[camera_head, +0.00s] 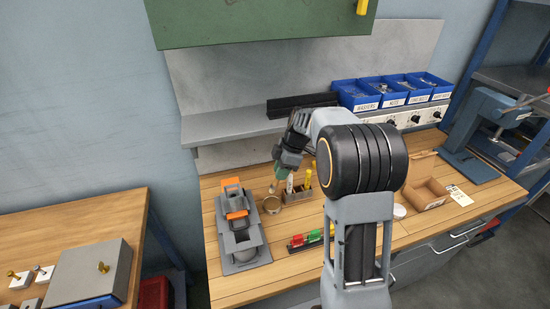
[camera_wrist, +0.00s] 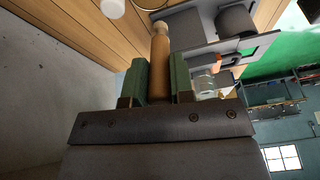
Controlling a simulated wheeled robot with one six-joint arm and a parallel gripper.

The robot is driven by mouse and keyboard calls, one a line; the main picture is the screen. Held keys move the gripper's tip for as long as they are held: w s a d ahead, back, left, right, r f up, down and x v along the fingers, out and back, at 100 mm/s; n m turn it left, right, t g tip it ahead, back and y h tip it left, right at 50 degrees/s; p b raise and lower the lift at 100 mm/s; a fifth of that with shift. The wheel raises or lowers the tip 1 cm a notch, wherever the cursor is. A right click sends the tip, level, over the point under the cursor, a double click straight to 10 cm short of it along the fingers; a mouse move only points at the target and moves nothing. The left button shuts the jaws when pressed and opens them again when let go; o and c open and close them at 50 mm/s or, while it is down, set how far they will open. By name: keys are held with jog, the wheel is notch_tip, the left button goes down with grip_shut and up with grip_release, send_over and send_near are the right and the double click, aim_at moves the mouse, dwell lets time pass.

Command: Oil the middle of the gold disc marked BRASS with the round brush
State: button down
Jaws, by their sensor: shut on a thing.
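My gripper (camera_head: 281,174) is above the wooden bench, over a round tin (camera_head: 272,205). In the wrist view its green fingers (camera_wrist: 159,75) are shut on the wooden handle of a brush (camera_wrist: 158,62), which has a pale collar at its far end. In the head view a small pale tip (camera_head: 271,188) shows below the gripper, just above the tin; I cannot tell whether it touches or enters it. I cannot make out a gold disc marked BRASS in either view.
A grey vise with orange parts (camera_head: 238,215) stands left of the tin. A holder with upright tools (camera_head: 297,196) is close on the right. A rack of coloured pieces (camera_head: 306,240) lies in front. Blue bins (camera_head: 358,96) are behind. A second table (camera_head: 70,228) is at left.

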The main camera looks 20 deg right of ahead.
jog(key=shift+w+f, duration=0.2)
jog(key=shift+w, duration=0.2)
jog(key=shift+s+f+b, duration=0.1)
jog(key=shift+f+b, duration=1.6)
jog(key=shift+f, duration=1.1)
jog(key=shift+f+b, duration=0.65)
jog(key=shift+b, duration=0.2)
dwell(0.4)
jog(key=shift+r+p, duration=1.95)
jog(key=shift+r, duration=1.65)
jog(key=shift+f, duration=0.1)
